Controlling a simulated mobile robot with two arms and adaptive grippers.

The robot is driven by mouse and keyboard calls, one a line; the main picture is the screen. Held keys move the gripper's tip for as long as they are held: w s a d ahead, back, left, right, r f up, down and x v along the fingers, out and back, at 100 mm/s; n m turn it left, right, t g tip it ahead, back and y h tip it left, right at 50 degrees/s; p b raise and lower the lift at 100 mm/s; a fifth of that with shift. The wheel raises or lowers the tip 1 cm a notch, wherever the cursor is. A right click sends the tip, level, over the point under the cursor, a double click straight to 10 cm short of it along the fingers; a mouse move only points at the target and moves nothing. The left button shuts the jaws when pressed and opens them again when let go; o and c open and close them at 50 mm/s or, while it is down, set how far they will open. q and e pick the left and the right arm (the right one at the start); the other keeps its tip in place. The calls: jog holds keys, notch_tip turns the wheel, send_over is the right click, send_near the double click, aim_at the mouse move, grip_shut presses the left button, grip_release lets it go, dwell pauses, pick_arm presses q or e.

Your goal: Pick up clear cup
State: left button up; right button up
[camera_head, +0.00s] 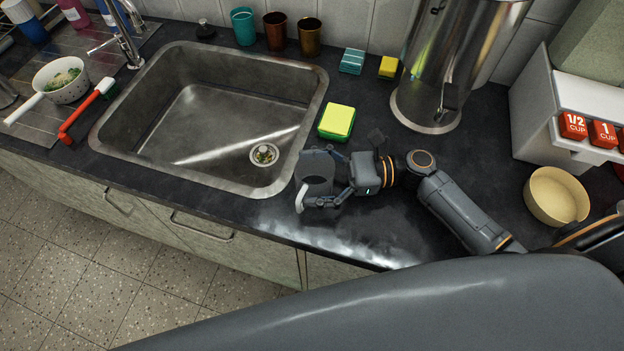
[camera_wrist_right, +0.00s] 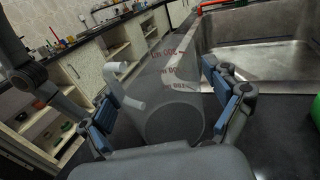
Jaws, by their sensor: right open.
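The clear cup (camera_head: 317,168) is a see-through measuring cup with a pale handle. It is on the dark counter just right of the sink's front right corner. My right gripper (camera_head: 319,181) reaches it from the right, with its fingers spread around the cup. In the right wrist view, the cup (camera_wrist_right: 170,100) shows red markings and sits between the two blue-padded fingers of the gripper (camera_wrist_right: 165,108). Its handle lies by the left finger. Gaps show beside the fingers, and I cannot tell whether either touches the cup. My left gripper is not in view.
The steel sink (camera_head: 315,100) lies to the left. A yellow-green sponge (camera_head: 337,122) is just behind the cup. A large steel urn (camera_head: 455,60) stands at the back. A cream bowl (camera_head: 556,196) is at the right. The counter's front edge is close to the cup.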

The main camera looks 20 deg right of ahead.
jog(key=shift+c, duration=0.4)
jog(key=c, duration=1.2)
